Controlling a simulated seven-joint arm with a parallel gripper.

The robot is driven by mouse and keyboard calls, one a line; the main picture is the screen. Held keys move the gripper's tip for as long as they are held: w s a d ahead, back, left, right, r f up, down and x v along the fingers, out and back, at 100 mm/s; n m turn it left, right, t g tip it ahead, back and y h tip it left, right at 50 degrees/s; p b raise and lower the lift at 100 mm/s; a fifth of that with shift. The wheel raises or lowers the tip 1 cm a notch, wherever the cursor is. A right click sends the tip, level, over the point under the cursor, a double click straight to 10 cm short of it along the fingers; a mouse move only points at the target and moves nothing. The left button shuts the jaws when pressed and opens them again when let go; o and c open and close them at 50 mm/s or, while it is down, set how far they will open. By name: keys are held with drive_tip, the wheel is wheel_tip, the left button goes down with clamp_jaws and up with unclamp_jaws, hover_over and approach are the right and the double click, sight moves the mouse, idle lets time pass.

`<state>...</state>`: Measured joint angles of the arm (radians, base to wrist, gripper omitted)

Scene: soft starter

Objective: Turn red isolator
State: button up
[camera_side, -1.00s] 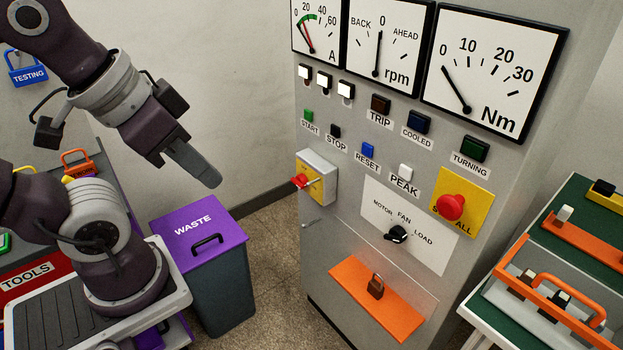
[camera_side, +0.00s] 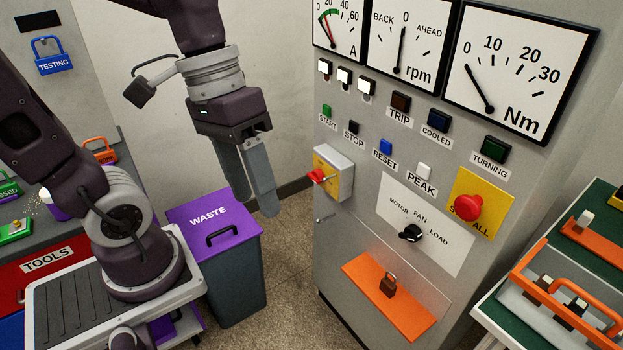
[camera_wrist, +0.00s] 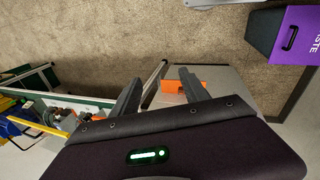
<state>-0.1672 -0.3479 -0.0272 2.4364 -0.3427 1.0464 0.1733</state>
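The red isolator (camera_side: 317,175) is a small red handle on the yellow face of a grey box (camera_side: 338,160). The box is fixed to the left part of the grey cabinet front. In the side view my gripper (camera_side: 254,206) hangs to the left of the isolator, clear of it, with its fingers pointing down. In the wrist view the two fingers (camera_wrist: 160,78) stand apart with nothing held between them. I cannot make out the isolator in the wrist view.
A waste bin (camera_side: 225,222) with a purple lid stands on the floor left of the cabinet. A red stop button (camera_side: 468,207), a black selector knob (camera_side: 411,233) and an orange shelf (camera_side: 375,303) with a padlock are on the cabinet. A green-topped table (camera_side: 600,250) stands at right.

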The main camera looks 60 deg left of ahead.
drive_tip(key=w+a+f+n+t+h, duration=0.1)
drive_tip(key=w+f+n+h, duration=0.2)
drive_tip(key=w+n+h, duration=0.85)
drive_tip(key=w+a+f+n+t, duration=0.3)
drive_tip(key=w+a+f+t, duration=0.15)
drive_tip(key=w+a, duration=0.2)
drive_tip(key=w+a+f+n+t, duration=0.3)
drive_tip(key=w+a+t, duration=0.2)
drive_tip(key=w+t, duration=0.15)
drive_tip(key=n+t+y, duration=0.5)
drive_tip(key=n+y, duration=0.7)
drive_tip(key=y, duration=0.3)
approach(312, 179)
drive_tip(key=w, duration=0.9)
drive_tip(key=shift+w+a+f, duration=0.1)
drive_tip(key=shift+w+a, duration=0.1)
drive_tip(key=shift+w, duration=0.15)
drive_tip(key=c, duration=1.1)
drive_tip(key=shift+c, duration=0.2)
